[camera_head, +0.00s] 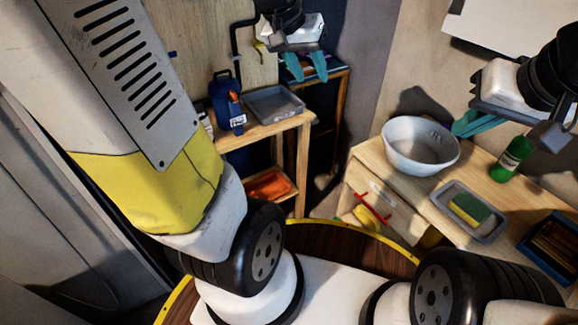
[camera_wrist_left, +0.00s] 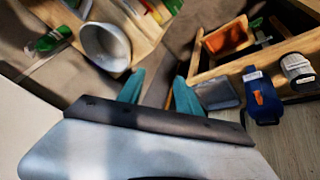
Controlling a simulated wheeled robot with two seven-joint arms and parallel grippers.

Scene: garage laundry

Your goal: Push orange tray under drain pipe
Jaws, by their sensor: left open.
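The orange tray (camera_head: 268,185) sits on the low shelf of a wooden stand, under its top; it also shows in the left wrist view (camera_wrist_left: 228,38). A dark bent pipe (camera_head: 235,50) runs down the wall above the blue jug; I cannot tell whether it is the drain pipe. My left gripper (camera_head: 305,68) is open and empty, up above and right of the stand, apart from the tray. Its teal fingertips show in the left wrist view (camera_wrist_left: 155,88). My right gripper (camera_head: 468,125) is over the right counter near the bowl; its finger gap is unclear.
A blue jug (camera_head: 227,105) and a grey tray (camera_head: 272,105) stand on the wooden stand (camera_head: 302,160). The right counter holds a white bowl (camera_head: 420,150), a green bottle (camera_head: 512,158), a sponge tray (camera_head: 450,208) and a blue box (camera_head: 530,245). A red-handled drawer (camera_head: 368,195) faces the stand.

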